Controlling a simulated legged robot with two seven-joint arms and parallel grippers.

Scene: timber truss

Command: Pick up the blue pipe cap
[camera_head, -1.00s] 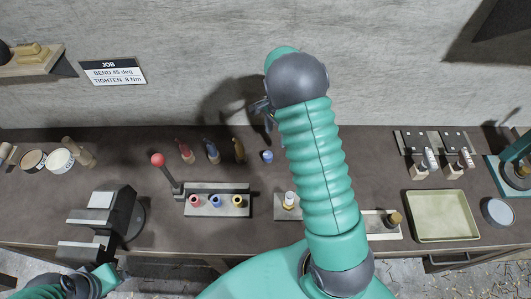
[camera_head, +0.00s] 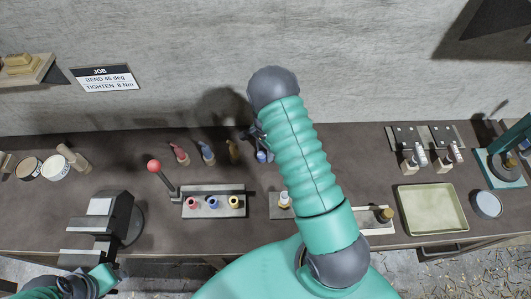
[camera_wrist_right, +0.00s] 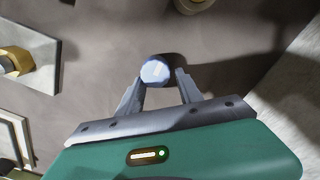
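The blue pipe cap (camera_head: 262,156) stands on the bench toward the back, just right of the row of coloured tools. In the right wrist view the cap (camera_wrist_right: 155,72) shows as a round, pale blue top between the tips of my right gripper (camera_wrist_right: 158,84). The two fingers are apart, one on each side of the cap, and I cannot tell whether they touch it. In the head view my right gripper (camera_head: 257,138) is partly hidden by its own arm.
A metal block with red, blue and yellow rings (camera_head: 214,202) and a red-knobbed lever (camera_head: 155,167) stand left of the cap. A vise (camera_head: 108,222) is further left. A green tray (camera_head: 431,208) lies at right. The wall rises close behind.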

